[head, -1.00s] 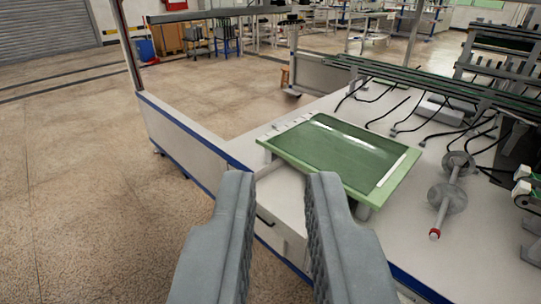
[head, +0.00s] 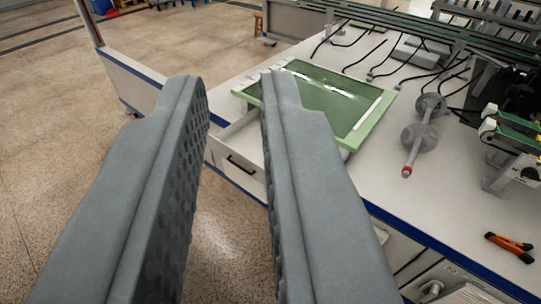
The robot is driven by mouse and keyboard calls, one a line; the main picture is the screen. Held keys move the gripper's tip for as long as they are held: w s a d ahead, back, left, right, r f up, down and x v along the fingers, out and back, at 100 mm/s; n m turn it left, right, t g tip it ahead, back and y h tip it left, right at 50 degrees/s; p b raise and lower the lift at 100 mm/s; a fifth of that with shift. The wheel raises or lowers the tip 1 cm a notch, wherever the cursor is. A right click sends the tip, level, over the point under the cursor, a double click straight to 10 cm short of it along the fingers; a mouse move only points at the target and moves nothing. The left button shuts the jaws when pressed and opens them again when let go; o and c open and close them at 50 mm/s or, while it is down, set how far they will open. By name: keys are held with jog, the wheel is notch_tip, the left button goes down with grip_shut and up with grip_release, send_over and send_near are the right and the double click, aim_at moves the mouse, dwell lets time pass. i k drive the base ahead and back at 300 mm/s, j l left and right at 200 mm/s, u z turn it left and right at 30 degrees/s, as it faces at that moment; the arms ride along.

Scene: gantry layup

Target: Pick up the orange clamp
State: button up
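An orange and black hand tool (head: 510,247), which looks like the orange clamp, lies on the white bench top at the lower right, near the blue front edge. My gripper (head: 229,80) fills the left and middle of the view. Its two grey textured fingers stand apart with nothing between them. It is well to the left of the clamp and not touching it. The right finger covers part of the green tray and the bench front.
A green glass-topped tray (head: 370,125) lies on the bench (head: 400,185). A grey roller with discs (head: 420,137) and a green-belted machine (head: 515,138) stand to the right. A drawer (head: 238,165) is under the bench. Bare bench surface surrounds the clamp.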

aim_at(506, 243)
jog(key=z, duration=1.8)
